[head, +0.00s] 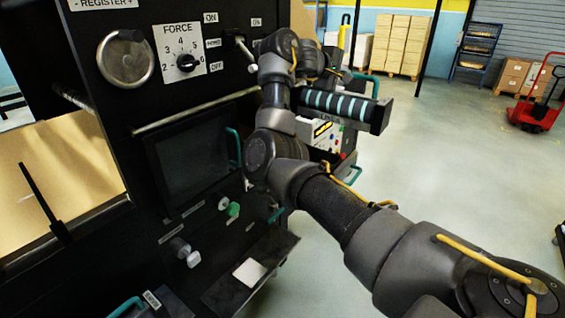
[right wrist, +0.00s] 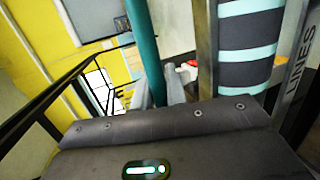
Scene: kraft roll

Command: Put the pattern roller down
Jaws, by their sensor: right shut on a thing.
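The pattern roller (head: 340,106) is a dark cylinder with pale teal stripes in a black frame, right of the machine in the head view. In the right wrist view its striped drum (right wrist: 250,45) stands at the right, beside a frame plate (right wrist: 302,60) lettered LINES. A teal handle bar (right wrist: 143,45) runs along it. My right gripper (right wrist: 160,95) is shut on the roller's handle; its fingertips are mostly hidden behind the wrist housing. My right arm covers part of the machine front. My left gripper is not in view.
The black machine (head: 150,120) fills the left, with a FORCE dial (head: 185,62), a dark screen (head: 195,150) and a low ledge (head: 222,291). A control box (head: 327,135) with coloured buttons is below the roller. Stacked cartons (head: 400,45) and a red pallet truck (head: 533,105) stand farther back; floor between is clear.

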